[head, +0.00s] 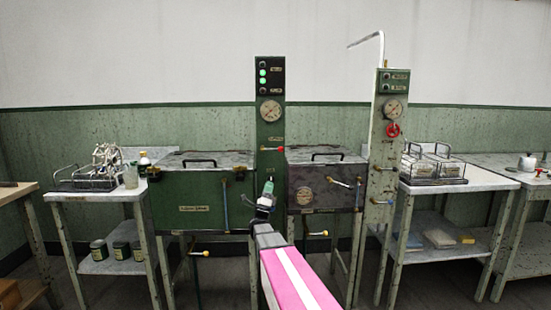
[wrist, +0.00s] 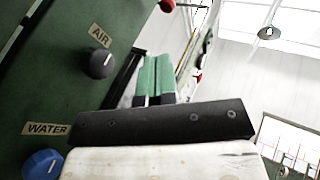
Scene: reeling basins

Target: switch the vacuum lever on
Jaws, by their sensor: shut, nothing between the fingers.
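A lever with a red knob (head: 280,149) sticks out to the right from the green column, below its gauge. A red knob (wrist: 167,5) also shows at the top edge of the wrist view, its label out of frame. I cannot read a vacuum label anywhere, so I cannot confirm which lever it names. My gripper (head: 268,187) is in front of the green column, below the red-knobbed lever and apart from it. Its green fingers (wrist: 154,78) are together and empty, beyond the black gripper body in the wrist view.
The wrist view shows a black knob (wrist: 101,63) labelled AIR and a blue knob (wrist: 42,164) labelled WATER. Lidded basins (head: 200,205) and (head: 318,190) flank the column. A right-hand column (head: 388,160) carries a red handwheel (head: 393,130). Side tables hold racks and jars.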

